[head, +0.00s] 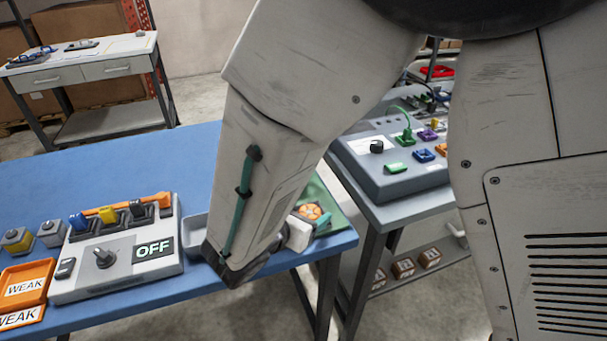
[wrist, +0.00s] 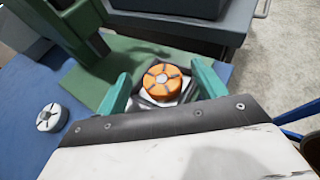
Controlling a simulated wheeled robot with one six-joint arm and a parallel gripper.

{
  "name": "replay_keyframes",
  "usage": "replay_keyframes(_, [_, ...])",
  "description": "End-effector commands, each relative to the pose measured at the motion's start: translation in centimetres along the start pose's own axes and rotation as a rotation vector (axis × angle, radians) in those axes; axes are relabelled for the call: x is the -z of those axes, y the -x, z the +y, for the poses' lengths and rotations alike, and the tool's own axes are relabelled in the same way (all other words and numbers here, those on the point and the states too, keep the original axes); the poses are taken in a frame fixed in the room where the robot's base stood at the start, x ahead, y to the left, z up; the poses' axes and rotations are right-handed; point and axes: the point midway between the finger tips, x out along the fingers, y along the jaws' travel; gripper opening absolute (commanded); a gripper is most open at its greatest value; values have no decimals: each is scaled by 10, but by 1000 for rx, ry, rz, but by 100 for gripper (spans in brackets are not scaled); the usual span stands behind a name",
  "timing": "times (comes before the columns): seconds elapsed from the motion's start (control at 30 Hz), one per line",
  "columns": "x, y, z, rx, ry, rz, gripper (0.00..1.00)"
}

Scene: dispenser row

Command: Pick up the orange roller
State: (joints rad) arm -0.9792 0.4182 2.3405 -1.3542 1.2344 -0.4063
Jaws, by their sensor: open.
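The orange roller (wrist: 160,79) is a short orange disc with dark spoke-like marks and a pale centre. In the wrist view it shows between the two green fingers of my gripper (wrist: 160,70). The fingers are apart, one on each side of it, with visible gaps. How far the roller lies below the fingertips is hard to tell. In the head view the roller (head: 311,211) shows at the right end of the blue table, beside a green surface (head: 329,193). There, my arm hides most of the gripper.
A white roller (wrist: 51,117) stands on the blue table (wrist: 25,95) at left in the wrist view. A grey panel table (head: 400,205) stands behind at right.

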Motion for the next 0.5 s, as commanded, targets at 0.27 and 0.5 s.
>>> replay_keyframes(0.27, [0, -1, 0, 0, -1, 1, 59])
replay_keyframes(0.5, [0, -1, 0, 0, -1, 1, 21])
